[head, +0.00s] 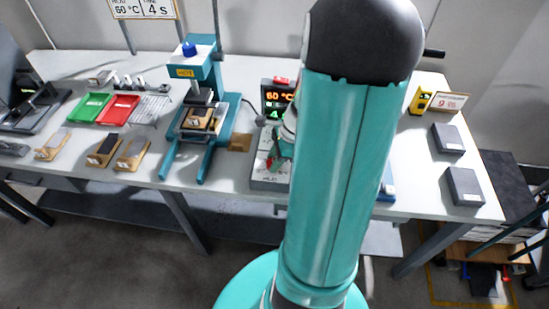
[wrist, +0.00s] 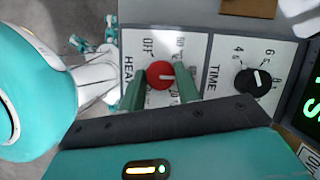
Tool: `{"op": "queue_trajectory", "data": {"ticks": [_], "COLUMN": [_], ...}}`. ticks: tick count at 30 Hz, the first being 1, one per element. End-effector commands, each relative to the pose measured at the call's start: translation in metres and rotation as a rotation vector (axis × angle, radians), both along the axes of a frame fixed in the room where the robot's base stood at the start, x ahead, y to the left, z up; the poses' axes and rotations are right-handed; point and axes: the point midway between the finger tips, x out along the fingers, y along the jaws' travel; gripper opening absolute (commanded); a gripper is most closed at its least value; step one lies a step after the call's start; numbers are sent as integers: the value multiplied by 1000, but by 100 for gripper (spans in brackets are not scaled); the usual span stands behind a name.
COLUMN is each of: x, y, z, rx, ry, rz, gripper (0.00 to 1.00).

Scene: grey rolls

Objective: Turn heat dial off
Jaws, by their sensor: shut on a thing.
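The red heat dial (wrist: 159,75) sits on a white panel marked HEAT in the wrist view. A white pointer line shows on its right side, and the OFF mark is at its upper left. My gripper (wrist: 162,84) has its two green fingers on either side of the dial and is shut on it. In the head view, my arm hides much of the control box (head: 262,178), and the gripper is only partly visible there. The display (head: 278,97) behind the box reads 60 °C, with a green figure below.
A black TIME dial (wrist: 247,82) is close to the right of the heat dial. A teal press (head: 199,95) with a HOT label stands left of the box. Green (head: 90,107) and red (head: 121,108) trays lie farther left. Dark grey blocks (head: 465,186) lie at the right.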

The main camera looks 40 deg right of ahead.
Motion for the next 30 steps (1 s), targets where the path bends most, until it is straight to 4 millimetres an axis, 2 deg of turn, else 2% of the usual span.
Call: {"op": "queue_trajectory", "data": {"ticks": [11, 30], "x": [2, 6], "y": [-1, -1], "z": [0, 1], "rx": [0, -1], "ry": [0, -1], "rz": [184, 780], "gripper": [10, 10]}}
